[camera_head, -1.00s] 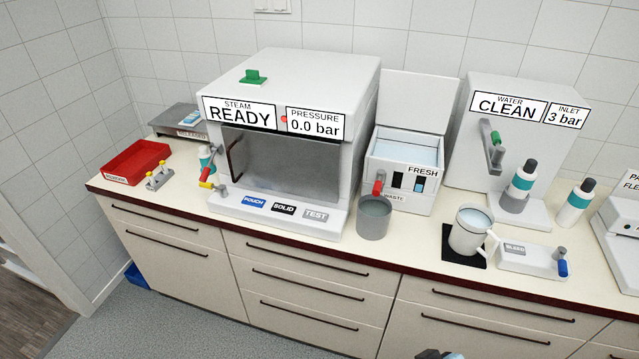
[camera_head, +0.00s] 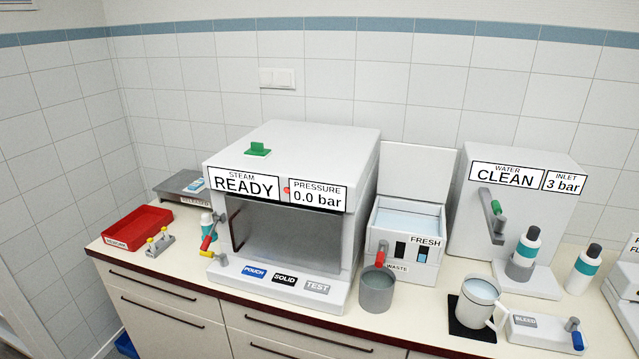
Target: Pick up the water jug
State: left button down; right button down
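The likely water jug is a white jug (camera_head: 479,304) with a handle on its right side. It stands upright on a black mat (camera_head: 460,330) near the front edge of the counter, right of centre. Pale blue water shows inside its rim. A grey cup (camera_head: 377,291) stands to its left, in front of the box marked FRESH and WASTE. Neither of my grippers shows in the head view now, and nothing touches the jug.
A grey block marked BLEED (camera_head: 538,329) sits close to the jug's right. The water unit (camera_head: 515,215), holding a teal-banded bottle (camera_head: 526,247), stands behind. The steam unit (camera_head: 290,190) fills the middle left. A red tray (camera_head: 137,228) lies at far left.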

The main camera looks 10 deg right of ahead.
aim_at(481, 294)
jog(key=z, duration=1.45)
